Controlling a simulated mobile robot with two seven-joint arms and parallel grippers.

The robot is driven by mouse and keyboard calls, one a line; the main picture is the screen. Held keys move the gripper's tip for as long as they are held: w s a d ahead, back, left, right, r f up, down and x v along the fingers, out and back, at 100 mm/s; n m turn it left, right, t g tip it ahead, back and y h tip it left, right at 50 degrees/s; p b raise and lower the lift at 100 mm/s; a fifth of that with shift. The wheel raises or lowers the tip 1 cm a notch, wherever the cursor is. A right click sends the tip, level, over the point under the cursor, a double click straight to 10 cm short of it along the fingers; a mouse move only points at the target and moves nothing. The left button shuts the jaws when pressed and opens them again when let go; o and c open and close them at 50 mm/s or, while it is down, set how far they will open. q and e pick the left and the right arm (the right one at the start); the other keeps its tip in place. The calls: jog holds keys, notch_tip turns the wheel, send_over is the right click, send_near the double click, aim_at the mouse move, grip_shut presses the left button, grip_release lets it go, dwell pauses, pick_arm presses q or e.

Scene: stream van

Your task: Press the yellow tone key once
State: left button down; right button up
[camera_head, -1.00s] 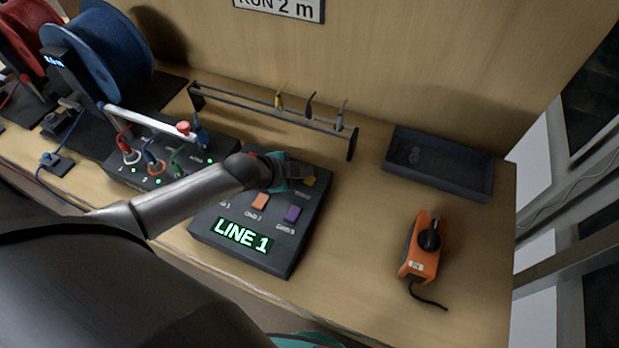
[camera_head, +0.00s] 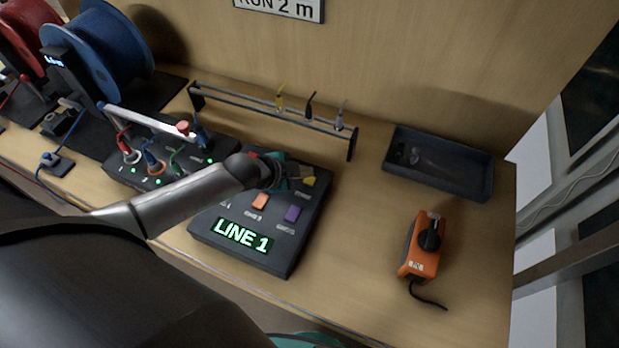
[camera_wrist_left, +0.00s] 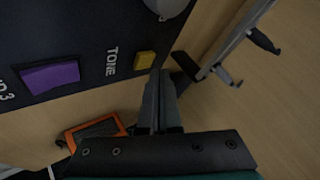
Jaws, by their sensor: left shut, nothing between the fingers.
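The yellow tone key (camera_head: 309,181) sits near the far right corner of the dark key box (camera_head: 217,244), whose display reads "LINE 1". My left gripper (camera_head: 299,172) is over the far part of the box, right beside the yellow key. In the left wrist view the yellow key (camera_wrist_left: 145,60) lies next to the word "TONE". The left gripper's fingers (camera_wrist_left: 160,78) are closed together and empty, with their tips close to the key's edge. I cannot tell whether they touch it. My right gripper is not in view.
An orange key (camera_head: 259,201) and a purple key (camera_head: 292,214) are on the same box. A rail (camera_head: 270,112) with hanging clips stands behind it. A patch unit with cables is at the left. A dark tray (camera_head: 440,182) and an orange device (camera_head: 420,250) are at the right.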

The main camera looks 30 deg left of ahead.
aim_at(305, 182)
pick_arm(q)
jog(key=shift+f, duration=0.1)
jog(key=shift+f, duration=0.35)
jog(key=shift+f+b, duration=0.45)
jog(key=shift+b, duration=0.1)
dwell(0.5)
dwell(0.3)
jog(key=shift+r+p, duration=0.85)
jog(key=shift+p, duration=0.05)
jog(key=shift+r, duration=0.1)
notch_tip(305, 182, up, 5)
jog(key=p, duration=0.5)
